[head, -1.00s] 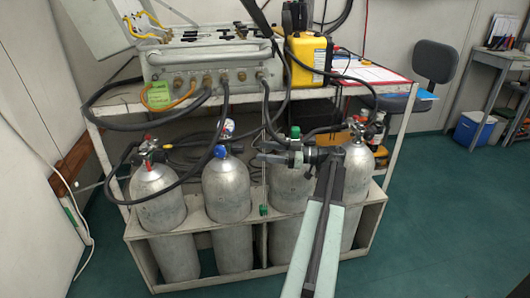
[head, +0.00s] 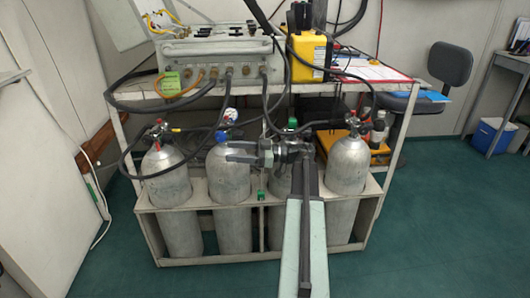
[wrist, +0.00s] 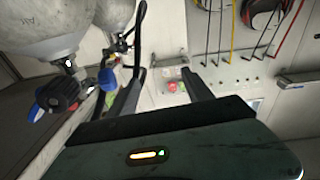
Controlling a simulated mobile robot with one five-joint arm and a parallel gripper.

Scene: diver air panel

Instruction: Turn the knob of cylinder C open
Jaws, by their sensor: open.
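Several grey cylinders stand in a rack. Their letters cannot be read, so I cannot confirm which is C. The third from the left (head: 278,195) has a green knob (head: 292,123) and is partly hidden behind my arm. My gripper (head: 232,152) is open and empty, its fingers pointing left in front of the second cylinder, lower than the green knob and apart from it. In the wrist view the fingers (wrist: 160,92) are spread with nothing between them. A dark knob (wrist: 60,92) below a cylinder's rounded end shows left of them there.
The second cylinder (head: 228,180) has a blue knob (head: 222,136); the outer left cylinder (head: 167,180) and right cylinder (head: 347,165) have red parts on top. Black hoses (head: 125,150) loop around the valves. The rack (head: 200,262) front stands below; green floor (head: 430,220) is clear at right.

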